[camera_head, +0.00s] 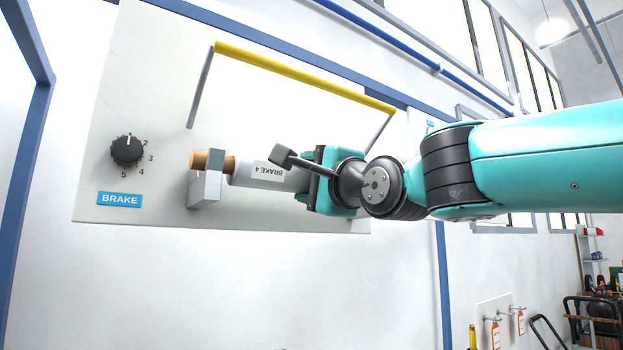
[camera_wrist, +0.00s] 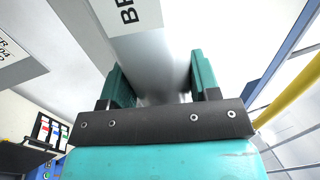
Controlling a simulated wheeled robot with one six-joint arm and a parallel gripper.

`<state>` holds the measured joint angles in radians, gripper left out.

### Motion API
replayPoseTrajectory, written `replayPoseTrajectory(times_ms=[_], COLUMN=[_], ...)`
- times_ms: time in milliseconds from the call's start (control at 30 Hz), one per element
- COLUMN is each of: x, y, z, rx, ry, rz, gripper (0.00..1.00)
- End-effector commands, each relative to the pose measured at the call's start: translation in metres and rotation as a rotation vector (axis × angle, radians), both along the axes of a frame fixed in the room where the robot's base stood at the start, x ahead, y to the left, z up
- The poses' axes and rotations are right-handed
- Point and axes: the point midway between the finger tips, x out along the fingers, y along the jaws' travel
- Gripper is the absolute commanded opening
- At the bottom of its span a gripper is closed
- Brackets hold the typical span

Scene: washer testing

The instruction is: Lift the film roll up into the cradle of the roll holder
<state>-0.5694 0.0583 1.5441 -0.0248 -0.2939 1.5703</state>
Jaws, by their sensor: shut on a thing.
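The film roll (camera_head: 262,174) is a pale grey cylinder with a "BRAKE 4" label and a tan core end sticking out at its left. It lies roughly level in front of the wall panel. My gripper (camera_head: 310,186) is shut around the roll; in the wrist view both teal fingers (camera_wrist: 155,88) flank the roll (camera_wrist: 157,55). The roll holder's left bracket (camera_head: 205,189) is a light grey block on the panel. The tan core end is right at this bracket's top; I cannot tell whether it rests in it. The holder's right side is hidden behind my gripper and wrist.
A yellow bar (camera_head: 300,75) on two grey arms spans above the roll, and it also shows at right in the wrist view (camera_wrist: 290,92). A black dial (camera_head: 126,149) and a blue BRAKE sign (camera_head: 119,199) are at the panel's left. Space below the roll is clear.

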Motion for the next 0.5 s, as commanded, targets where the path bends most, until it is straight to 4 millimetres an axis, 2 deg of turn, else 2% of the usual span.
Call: replayPoseTrajectory(times_ms=[333,367,467,500], x=[-0.0006,-0.0006,-0.0006,-0.0006], y=[-0.0004,-0.0004,-0.0004,-0.0004], z=[0.0005,0.0005,0.0003,0.0002], rx=[0.002,0.002,0.002,0.002], ry=[-0.003,-0.003,-0.003,-0.002], rz=[0.000,0.000,0.000,0.000], gripper=[0.16,0.59,0.82,0.86])
